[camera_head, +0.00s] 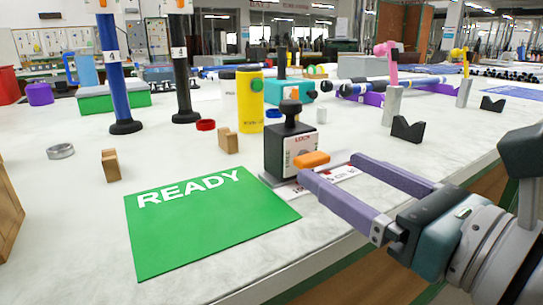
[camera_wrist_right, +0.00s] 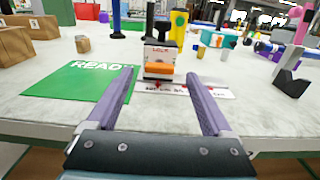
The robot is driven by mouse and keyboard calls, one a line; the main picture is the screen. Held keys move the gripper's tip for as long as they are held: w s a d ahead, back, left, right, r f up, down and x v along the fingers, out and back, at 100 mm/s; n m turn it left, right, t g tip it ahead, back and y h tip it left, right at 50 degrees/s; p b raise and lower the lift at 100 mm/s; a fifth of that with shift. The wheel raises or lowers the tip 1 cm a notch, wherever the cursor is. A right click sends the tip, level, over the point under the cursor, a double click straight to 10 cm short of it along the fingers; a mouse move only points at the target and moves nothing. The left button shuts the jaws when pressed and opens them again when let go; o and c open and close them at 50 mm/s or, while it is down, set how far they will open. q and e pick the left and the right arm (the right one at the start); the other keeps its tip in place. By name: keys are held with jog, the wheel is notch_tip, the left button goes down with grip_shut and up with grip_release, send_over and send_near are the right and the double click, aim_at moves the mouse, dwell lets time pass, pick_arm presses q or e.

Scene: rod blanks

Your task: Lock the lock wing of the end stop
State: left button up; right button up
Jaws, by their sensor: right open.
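The end stop (camera_head: 290,140) is a dark block with a black knob on top and a white label reading LOCK and FREE. It stands near the front edge of the table, and also shows in the right wrist view (camera_wrist_right: 160,50). Its orange lock wing (camera_head: 312,158) sticks out low on the side facing my right gripper, roughly level; it shows in the wrist view (camera_wrist_right: 159,69) as an orange bar. My right gripper (camera_head: 331,167) is open, its purple fingers pointing at the wing with the tips close to it. I cannot tell whether they touch it. My left gripper is not in view.
A green READY mat (camera_head: 210,225) lies left of the end stop. Behind stand a yellow cylinder (camera_head: 250,100), a wooden block (camera_head: 228,141) and blue (camera_head: 112,75) and black (camera_head: 181,80) upright rods. A black V-block (camera_head: 406,129) is at the right. The white table has clear patches between.

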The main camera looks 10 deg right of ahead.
aim_at(318, 161)
jog(key=shift+x, duration=2)
jog(key=shift+c, duration=0.3)
grip_shut()
